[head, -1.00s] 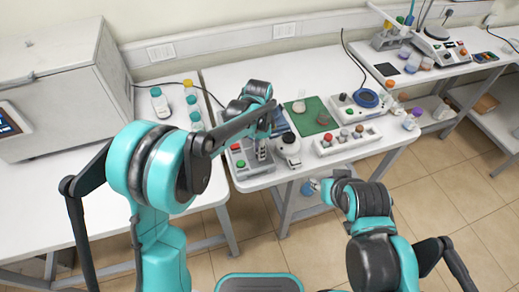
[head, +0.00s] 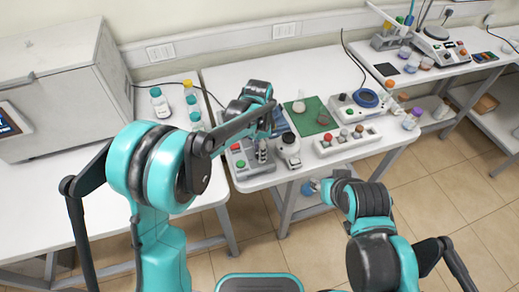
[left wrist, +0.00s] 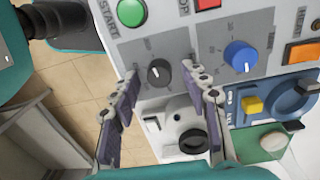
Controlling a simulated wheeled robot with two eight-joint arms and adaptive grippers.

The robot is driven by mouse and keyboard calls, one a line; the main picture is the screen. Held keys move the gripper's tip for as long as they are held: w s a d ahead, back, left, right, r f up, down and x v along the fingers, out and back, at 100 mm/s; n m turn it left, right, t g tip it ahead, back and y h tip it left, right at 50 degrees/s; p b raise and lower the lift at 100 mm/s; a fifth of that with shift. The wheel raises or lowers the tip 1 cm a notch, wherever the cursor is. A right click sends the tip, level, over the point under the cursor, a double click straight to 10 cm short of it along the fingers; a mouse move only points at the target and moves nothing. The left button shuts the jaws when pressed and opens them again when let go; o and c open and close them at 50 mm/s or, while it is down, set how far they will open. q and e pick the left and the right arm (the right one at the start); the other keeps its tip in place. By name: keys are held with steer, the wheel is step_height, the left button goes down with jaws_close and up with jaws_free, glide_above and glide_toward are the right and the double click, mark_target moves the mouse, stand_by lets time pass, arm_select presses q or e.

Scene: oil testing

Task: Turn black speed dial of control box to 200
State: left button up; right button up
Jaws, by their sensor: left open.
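The grey control box (head: 240,172) sits at the near left corner of the middle table. Its panel shows in the left wrist view with a black dial (left wrist: 159,72), a blue dial (left wrist: 240,56), a green START button (left wrist: 131,12) and an orange button (left wrist: 302,51). The black dial has a white pointer mark; its scale is too small to read. My left gripper (left wrist: 162,76) is open, its fingertips on either side of the black dial in the picture. I cannot tell whether they touch it. My right gripper (head: 317,185) hangs before the table, its jaws unclear.
A white device (head: 289,146) with a black ring stands right beside the box. A button strip (head: 347,140) and a green mat (head: 311,116) lie further right. Bottles (head: 160,103) stand on the left table. Open floor lies in front of the right side.

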arm_select(q)
steer(key=shift+r, duration=0.15)
step_height(320, 180, up, 12)
steer(key=shift+w, duration=0.2)
stand_by(0.5)
steer(key=s+a+n+t+b, duration=0.2)
steer(key=s+a+n+t, duration=0.1)
steer(key=s+a+n, duration=0.55)
steer(key=s+a+f+n+t+b, duration=0.2)
steer(key=s+a+f+n+t, duration=0.2)
steer(key=s+a, duration=0.5)
step_height(320, 180, down, 2)
steer(key=shift+s+a+f+n+t+b, duration=0.25)
steer(key=shift+s+n+t+b, duration=0.1)
steer(key=shift+s+n, duration=0.75)
steer(key=shift+w, duration=0.1)
